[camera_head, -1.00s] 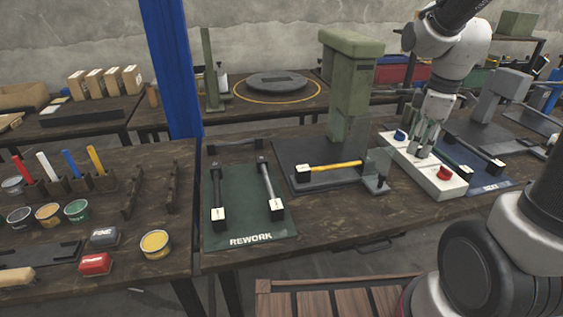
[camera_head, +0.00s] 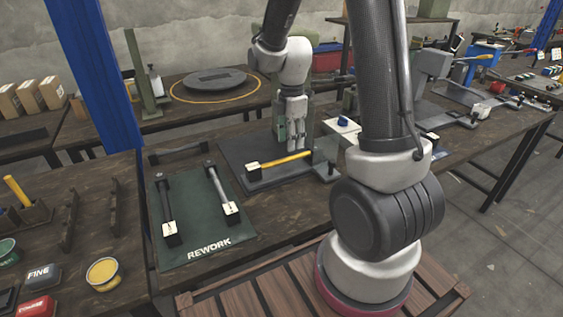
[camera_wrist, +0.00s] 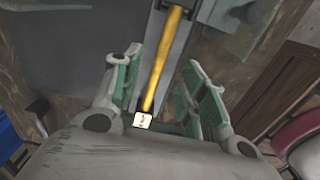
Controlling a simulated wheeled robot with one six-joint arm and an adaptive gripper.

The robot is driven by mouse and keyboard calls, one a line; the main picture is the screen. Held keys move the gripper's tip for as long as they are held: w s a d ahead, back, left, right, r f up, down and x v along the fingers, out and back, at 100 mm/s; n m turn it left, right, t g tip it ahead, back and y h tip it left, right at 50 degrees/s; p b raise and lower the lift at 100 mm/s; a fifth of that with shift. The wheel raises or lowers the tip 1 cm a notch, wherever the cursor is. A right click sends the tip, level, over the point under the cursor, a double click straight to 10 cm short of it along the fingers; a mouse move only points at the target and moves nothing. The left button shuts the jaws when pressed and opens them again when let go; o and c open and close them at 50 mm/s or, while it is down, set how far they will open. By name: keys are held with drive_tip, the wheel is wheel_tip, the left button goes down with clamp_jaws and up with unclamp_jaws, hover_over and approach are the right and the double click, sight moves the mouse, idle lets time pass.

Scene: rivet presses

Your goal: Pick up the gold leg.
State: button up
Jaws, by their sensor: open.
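The gold leg (camera_head: 285,160) lies on the grey base of the press, with a white-labelled block at its left end. My gripper (camera_head: 296,146) is above and just behind it in the head view, apart from it as far as I can tell. In the wrist view the gold leg (camera_wrist: 166,62) runs lengthwise between the two open green-padded fingers of my gripper (camera_wrist: 165,90). The white tag (camera_wrist: 143,120) is at the near end of the leg. My gripper is open and empty.
The press column stands behind my gripper, mostly hidden. A white control box with a blue button (camera_head: 343,122) stands right of it. Paint tins stand at left.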

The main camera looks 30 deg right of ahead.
sight(289, 157)
drive_tip(key=f, duration=0.7)
drive_tip(key=shift+s+a+f, duration=0.1)
drive_tip(key=shift+a+f, duration=0.1)
drive_tip(key=shift+f, duration=0.15)
clamp_jaws()
